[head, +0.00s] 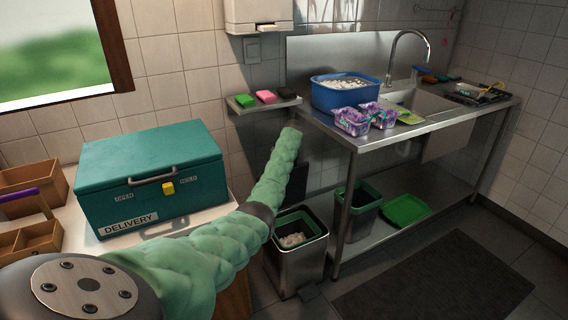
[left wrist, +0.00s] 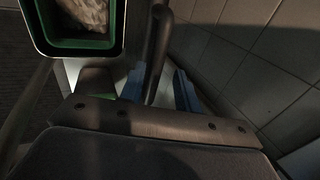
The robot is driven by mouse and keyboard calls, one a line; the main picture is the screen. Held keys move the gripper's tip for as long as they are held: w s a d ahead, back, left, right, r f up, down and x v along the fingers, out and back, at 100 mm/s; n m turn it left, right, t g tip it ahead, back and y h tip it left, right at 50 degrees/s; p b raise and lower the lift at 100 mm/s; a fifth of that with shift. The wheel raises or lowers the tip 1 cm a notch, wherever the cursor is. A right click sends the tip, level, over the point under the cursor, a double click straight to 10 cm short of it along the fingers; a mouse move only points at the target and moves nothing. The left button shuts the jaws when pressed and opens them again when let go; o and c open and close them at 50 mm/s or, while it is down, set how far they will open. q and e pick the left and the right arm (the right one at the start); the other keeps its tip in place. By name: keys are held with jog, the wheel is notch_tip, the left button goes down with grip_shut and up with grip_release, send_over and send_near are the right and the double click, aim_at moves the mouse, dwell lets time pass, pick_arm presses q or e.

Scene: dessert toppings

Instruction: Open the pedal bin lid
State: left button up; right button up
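The steel pedal bin (head: 290,272) stands on the floor below the end of my left arm. Its top is open, with a green inner rim and pale crumpled stuff inside. A dark panel, apparently its lid (head: 299,180), stands raised behind the opening, partly hidden by my arm. In the left wrist view, the bin's green rim (left wrist: 121,25) is at the upper left. My left gripper (left wrist: 160,87) has its two blue fingers apart. A dark upright edge, apparently the lid (left wrist: 158,40), runs between them; contact is unclear. My right gripper is out of view.
A steel sink table (head: 350,138) stands right of the bin, with a blue tub (head: 345,97) on top. Another bin (head: 358,210) and a green tray (head: 405,210) are on its lower shelf. A teal delivery box (head: 150,180) is left. A small wall shelf (head: 240,106) is above.

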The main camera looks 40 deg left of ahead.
pick_arm(q)
jog(key=shift+v, duration=2.55)
jog(key=shift+n, duration=0.3)
